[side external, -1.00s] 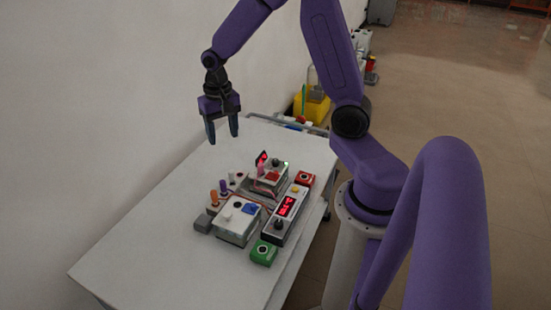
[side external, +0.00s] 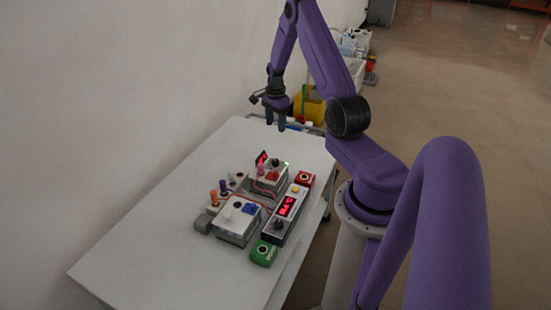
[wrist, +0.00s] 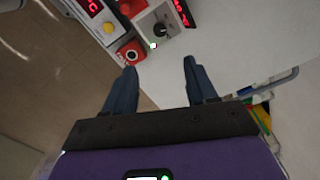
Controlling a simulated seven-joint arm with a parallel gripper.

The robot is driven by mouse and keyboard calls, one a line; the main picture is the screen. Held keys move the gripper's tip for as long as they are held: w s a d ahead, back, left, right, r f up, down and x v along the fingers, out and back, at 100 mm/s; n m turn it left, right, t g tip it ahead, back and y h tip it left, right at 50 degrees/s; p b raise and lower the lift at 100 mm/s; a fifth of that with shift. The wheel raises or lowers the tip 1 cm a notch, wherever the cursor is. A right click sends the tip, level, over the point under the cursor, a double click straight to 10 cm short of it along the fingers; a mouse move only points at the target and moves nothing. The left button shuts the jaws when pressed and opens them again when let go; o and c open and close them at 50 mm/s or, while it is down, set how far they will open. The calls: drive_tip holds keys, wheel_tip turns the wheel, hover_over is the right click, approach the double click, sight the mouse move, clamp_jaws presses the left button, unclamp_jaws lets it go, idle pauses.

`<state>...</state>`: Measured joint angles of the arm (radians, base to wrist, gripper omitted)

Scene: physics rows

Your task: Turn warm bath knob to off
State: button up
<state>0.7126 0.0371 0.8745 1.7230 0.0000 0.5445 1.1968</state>
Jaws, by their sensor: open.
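Two units on the table carry dark knobs, and I cannot read which is the warm bath. A long box (side external: 287,213) has a lit red display, a yellow button and a dark knob (side external: 279,225) at its near end. A white-grey box (side external: 268,179) behind it has another dark knob (side external: 275,162) beside a small red display and a green light. That rear knob (wrist: 160,29) also shows in the wrist view, ahead of my fingers. My gripper (side external: 275,126) is open and empty, above the far end of the table; its fingers (wrist: 160,67) are apart in the wrist view.
A red button box (side external: 305,179) and a green button box (side external: 264,252) stand at the ends of the long box. A white box (side external: 237,221) with a blue part stands at the front left, near orange and purple handles. The table's left side (side external: 140,250) is clear.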

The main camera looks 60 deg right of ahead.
sight(276, 160)
wheel_tip(276, 160, down, 17)
drive_tip(key=shift+r, duration=0.1)
idle(0.5)
drive_tip(key=c, duration=1.1)
